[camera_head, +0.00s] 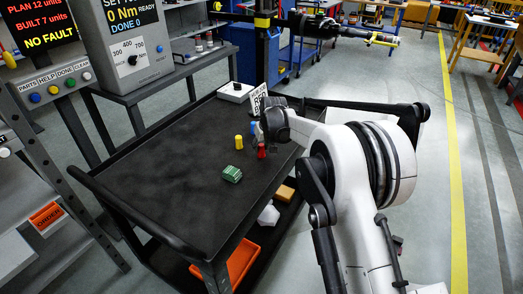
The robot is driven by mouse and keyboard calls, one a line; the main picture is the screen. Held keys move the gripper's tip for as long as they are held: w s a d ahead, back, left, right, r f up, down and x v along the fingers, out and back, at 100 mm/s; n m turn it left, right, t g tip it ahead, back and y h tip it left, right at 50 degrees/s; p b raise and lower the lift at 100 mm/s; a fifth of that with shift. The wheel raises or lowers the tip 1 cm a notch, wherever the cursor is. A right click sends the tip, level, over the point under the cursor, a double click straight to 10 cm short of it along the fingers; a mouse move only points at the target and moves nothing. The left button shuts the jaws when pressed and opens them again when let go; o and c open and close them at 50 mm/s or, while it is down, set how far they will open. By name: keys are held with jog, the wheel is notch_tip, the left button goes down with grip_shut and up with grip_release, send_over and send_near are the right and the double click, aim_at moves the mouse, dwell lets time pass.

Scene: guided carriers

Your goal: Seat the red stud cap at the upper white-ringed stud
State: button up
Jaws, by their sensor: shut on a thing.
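The red stud cap (262,151) is a small red piece directly below my gripper (264,138), over the black cart top. My gripper is shut on it. The dark gripper body hides the upper part of the cap, and I cannot tell whether its lower end touches the cart top. I cannot make out any white-ringed stud in this view.
On the black cart (150,190), a yellow piece (239,141) and blue piece (253,128) stand close left of my gripper. A green ridged block (232,174) lies nearer. A white box (235,92) and sign (259,98) stand behind. The cart's left half is clear.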

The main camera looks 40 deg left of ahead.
aim_at(261, 145)
jog(key=shift+r, duration=0.1)
notch_tip(261, 145, up, 4)
jog(key=shift+s+a+r, duration=0.1)
jog(key=shift+s+r, duration=0.05)
jog(key=s+a+r, duration=0.4)
jog(key=s+r, duration=0.2)
jog(key=s, duration=0.4)
jog(key=shift+s+a+r+b, duration=0.2)
jog(key=shift+r+b, duration=0.05)
jog(key=shift+b, duration=0.15)
